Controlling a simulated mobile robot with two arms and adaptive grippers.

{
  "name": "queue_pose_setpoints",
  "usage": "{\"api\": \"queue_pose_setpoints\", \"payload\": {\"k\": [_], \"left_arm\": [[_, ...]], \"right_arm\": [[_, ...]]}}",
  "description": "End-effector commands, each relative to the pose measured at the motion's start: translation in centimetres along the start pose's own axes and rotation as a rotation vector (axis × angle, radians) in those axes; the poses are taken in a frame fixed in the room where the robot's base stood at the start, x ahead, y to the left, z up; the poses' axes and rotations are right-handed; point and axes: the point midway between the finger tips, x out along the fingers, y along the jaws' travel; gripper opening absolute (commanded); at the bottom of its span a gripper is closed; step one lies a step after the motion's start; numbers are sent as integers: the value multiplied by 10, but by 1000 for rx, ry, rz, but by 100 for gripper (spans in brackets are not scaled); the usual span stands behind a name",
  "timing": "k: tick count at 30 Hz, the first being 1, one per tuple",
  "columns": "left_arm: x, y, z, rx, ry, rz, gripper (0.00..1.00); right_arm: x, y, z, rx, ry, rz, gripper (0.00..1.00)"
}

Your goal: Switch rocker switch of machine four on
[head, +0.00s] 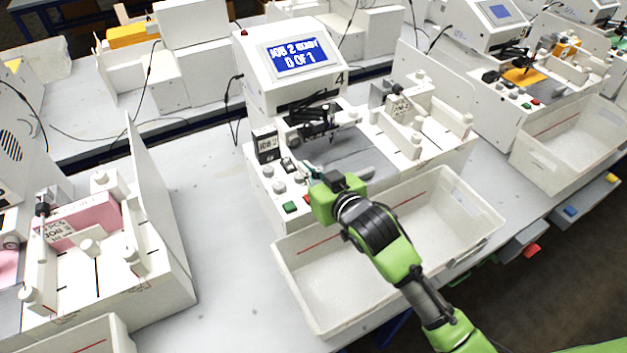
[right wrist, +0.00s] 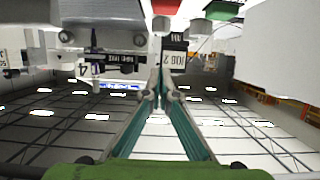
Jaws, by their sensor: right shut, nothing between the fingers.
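Machine four (head: 290,60), white with a "4" on its front, stands in the middle of the head view. Its blue screen (head: 294,56) reads "JOB 2 READY 0 OF 1". A small black-and-white switch (head: 288,165) sits on its control panel, beside knobs and behind the green button (head: 290,208). My green right gripper (head: 310,170) is shut and empty, with its fingertips just right of the switch, low over the panel. In the right wrist view the fingertips (right wrist: 160,72) meet close to the "JOB 2" block (right wrist: 177,60). Contact and the switch's position cannot be told. My left gripper is not in view.
An empty white bin (head: 345,285) stands in front of the machine, under my right arm. The plotter arm (head: 318,125) is behind the gripper. A neighbouring fixture with a pink box (head: 85,215) is at left. The table (head: 215,240) between them is clear.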

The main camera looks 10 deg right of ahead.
Motion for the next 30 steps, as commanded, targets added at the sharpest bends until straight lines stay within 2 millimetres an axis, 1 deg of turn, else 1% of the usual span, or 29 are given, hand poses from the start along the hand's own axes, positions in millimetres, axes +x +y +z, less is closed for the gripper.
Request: {"api": "queue_pose_setpoints", "payload": {"k": [1, 3, 6, 9, 30], "left_arm": [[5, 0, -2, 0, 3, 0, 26], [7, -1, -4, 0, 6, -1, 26], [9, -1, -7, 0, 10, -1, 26], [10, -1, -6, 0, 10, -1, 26], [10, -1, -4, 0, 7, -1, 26]], "right_arm": [[-8, 0, 5, 0, 0, -1, 0], [-16, 0, 6, 0, 1, 0, 0], [-26, 0, 7, 0, 1, 0, 0], [-31, 0, 7, 1, 1, 0, 0], [-32, 0, 7, 0, 0, 0, 0]]}}
